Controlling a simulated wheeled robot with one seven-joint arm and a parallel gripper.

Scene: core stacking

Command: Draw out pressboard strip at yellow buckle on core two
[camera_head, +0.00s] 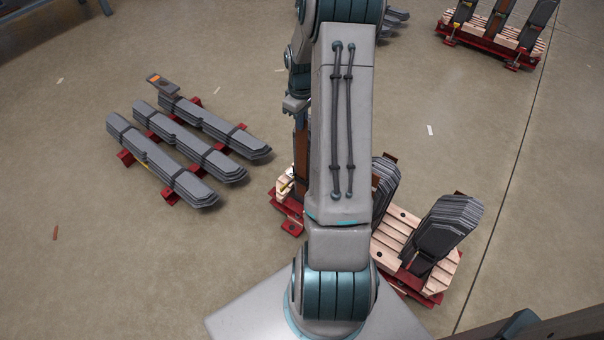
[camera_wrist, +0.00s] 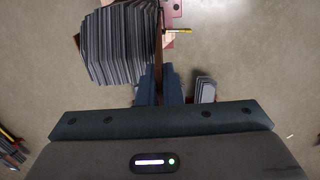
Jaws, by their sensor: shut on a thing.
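My gripper (camera_wrist: 160,72) is shut on the thin brown pressboard strip (camera_wrist: 158,40), which runs upward between the fingers in the wrist view. In the head view my gripper (camera_head: 296,106) is high up, and the strip (camera_head: 300,145) stands upright below it, partly hidden by my arm. The yellow buckle (camera_wrist: 178,31) is just right of the strip in the wrist view; it also shows low at the left end of the red-and-wood base (camera_head: 284,184). A grey laminated stack (camera_wrist: 118,45) is close left of the strip. I cannot tell whether the strip's lower end is still in the core.
Dark upright stacks (camera_head: 448,225) stand on the wooden base (camera_head: 396,233) at right. Grey lamination piles (camera_head: 190,140) lie on red supports at left. Another core (camera_head: 495,38) stands at the upper right. Open floor (camera_head: 100,250) lies at lower left.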

